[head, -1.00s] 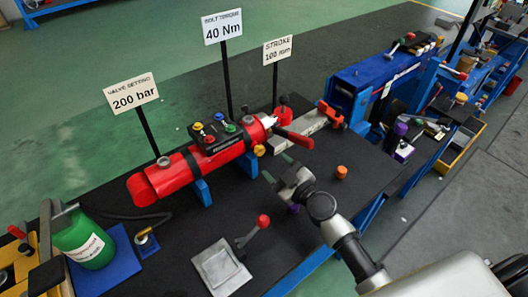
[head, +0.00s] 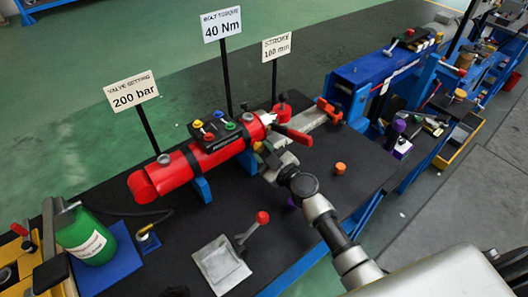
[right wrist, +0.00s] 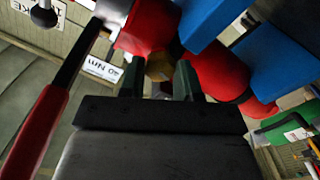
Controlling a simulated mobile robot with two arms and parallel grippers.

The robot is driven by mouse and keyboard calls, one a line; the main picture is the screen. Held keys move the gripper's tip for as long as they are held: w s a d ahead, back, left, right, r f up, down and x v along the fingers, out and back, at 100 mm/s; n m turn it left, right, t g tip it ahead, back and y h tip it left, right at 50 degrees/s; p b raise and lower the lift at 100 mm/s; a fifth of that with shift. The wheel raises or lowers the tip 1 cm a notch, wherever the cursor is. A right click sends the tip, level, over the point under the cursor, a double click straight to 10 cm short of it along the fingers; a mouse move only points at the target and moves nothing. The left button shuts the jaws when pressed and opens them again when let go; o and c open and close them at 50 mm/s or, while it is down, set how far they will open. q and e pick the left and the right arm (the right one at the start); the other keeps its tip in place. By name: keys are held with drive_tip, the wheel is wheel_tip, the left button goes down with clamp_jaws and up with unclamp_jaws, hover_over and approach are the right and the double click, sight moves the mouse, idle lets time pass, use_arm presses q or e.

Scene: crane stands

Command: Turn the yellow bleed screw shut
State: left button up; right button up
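The yellow bleed screw (right wrist: 158,68) is a small knob on the side of the red cylinder, seen in the right wrist view. The red cylinder (head: 180,170) lies on blue supports on the dark bench in the head view. My right gripper (head: 268,156) is at the near side of the cylinder's right end. In the right wrist view my right gripper (right wrist: 159,82) has its two dark green fingers apart, one on each side of the screw. A narrow gap seems to show beside the screw; contact is not clear. My left gripper is not in view.
A red-handled lever (right wrist: 40,130) runs close to the left of my right gripper. Colored knobs on a black block (head: 218,130) top the cylinder. Signs on posts stand behind.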

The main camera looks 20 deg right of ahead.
drive_tip(key=shift+m, duration=0.4)
drive_tip(key=shift+c, duration=0.4)
drive_tip(key=shift+f+m+b, duration=0.1)
drive_tip(key=shift+m+b, duration=0.6)
drive_tip(key=shift+m, duration=0.4)
drive_tip(key=m+b, duration=0.1)
drive_tip(key=m, duration=0.2)
drive_tip(key=shift+m, duration=0.3)
drive_tip(key=m, duration=0.4)
drive_tip(key=shift+m, duration=2.1)
drive_tip(key=o, duration=0.9)
drive_tip(key=shift+o, duration=0.2)
drive_tip(key=shift+b, duration=0.3)
